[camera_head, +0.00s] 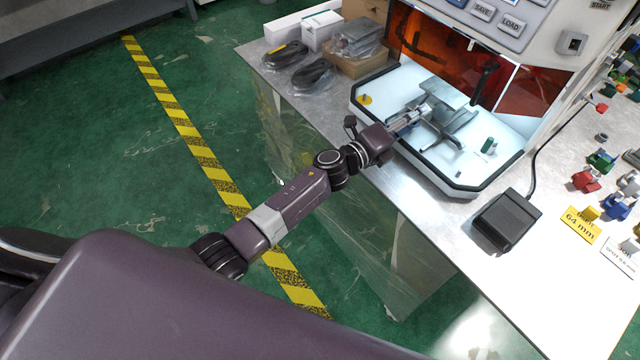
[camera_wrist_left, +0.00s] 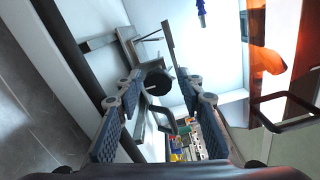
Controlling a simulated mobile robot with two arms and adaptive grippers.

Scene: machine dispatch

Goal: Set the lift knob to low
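The machine's white work bed (camera_head: 385,98) carries a grey metal fixture (camera_head: 447,92) with a raised plate. My left gripper (camera_head: 425,112) reaches over the bed at the fixture, and its fingertips overlap the fixture in the head view. In the left wrist view my left gripper (camera_wrist_left: 158,100) has its two fingers well apart. A round black knob (camera_wrist_left: 158,80) shows between and beyond the fingers, apart from them as far as I can tell. No label for low or lift is readable, so I cannot tell the knob's setting. My right gripper is out of view.
An orange guard window (camera_head: 535,92) and button panel (camera_head: 500,12) rise behind the bed. A yellow knob (camera_head: 365,99) and green peg (camera_head: 488,146) sit on the bed. A black pedal box (camera_head: 506,220) stands in front. Bagged cables (camera_head: 312,74) and boxes (camera_head: 355,62) are at left.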

